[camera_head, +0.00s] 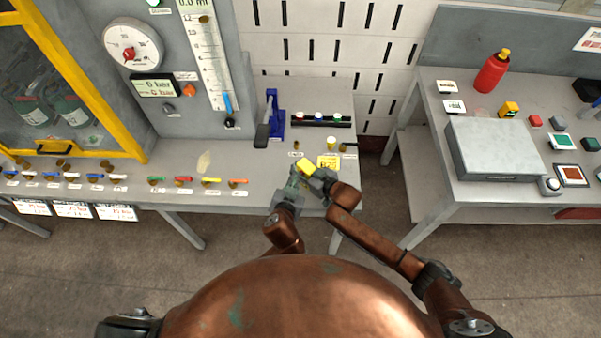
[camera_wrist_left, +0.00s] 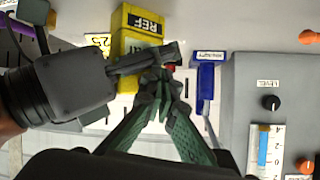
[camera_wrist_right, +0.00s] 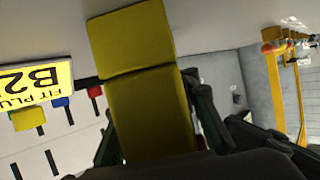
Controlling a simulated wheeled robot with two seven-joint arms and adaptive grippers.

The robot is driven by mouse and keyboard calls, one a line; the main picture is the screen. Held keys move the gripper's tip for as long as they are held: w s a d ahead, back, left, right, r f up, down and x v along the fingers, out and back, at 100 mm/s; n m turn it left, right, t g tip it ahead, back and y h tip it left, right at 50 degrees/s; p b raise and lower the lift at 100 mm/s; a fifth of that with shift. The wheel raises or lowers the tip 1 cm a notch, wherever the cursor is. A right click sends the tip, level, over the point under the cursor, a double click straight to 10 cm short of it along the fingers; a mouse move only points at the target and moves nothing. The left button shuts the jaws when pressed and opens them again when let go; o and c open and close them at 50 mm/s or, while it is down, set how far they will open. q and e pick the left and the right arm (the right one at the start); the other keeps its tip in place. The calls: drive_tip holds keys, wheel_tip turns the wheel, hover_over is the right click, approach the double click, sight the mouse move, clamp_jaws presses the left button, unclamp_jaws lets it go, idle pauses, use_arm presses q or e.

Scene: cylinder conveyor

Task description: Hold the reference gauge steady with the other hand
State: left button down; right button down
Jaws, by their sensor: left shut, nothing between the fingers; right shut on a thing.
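The reference gauge is a yellow block marked REF (camera_wrist_left: 142,24), seen in the left wrist view. In the right wrist view the yellow gauge (camera_wrist_right: 146,85) fills the middle, between my right fingers. In the head view it (camera_head: 304,166) is small, above the table's front right part. My right gripper (camera_head: 313,172) is shut on it. My left gripper (camera_head: 294,179) is close beside it, with green fingertips (camera_wrist_left: 166,82) together and nothing between them. The left fingertips overlap the right gripper in the left wrist view; I cannot tell whether they touch.
A yellow B2 sign (camera_head: 328,162) stands at the right. Behind are a blue press-like stand (camera_head: 276,123) and a black rack (camera_head: 320,119) with coloured tops. Several coloured pins (camera_head: 183,181) line the left front edge. A panel (camera_head: 190,60) rises at the back left.

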use_arm(q)
drive_tip(key=shift+s+a, duration=0.2)
drive_tip(key=shift+s+a, duration=1.8)
use_arm(e)
drive_tip(key=c, duration=1.4)
unclamp_jaws()
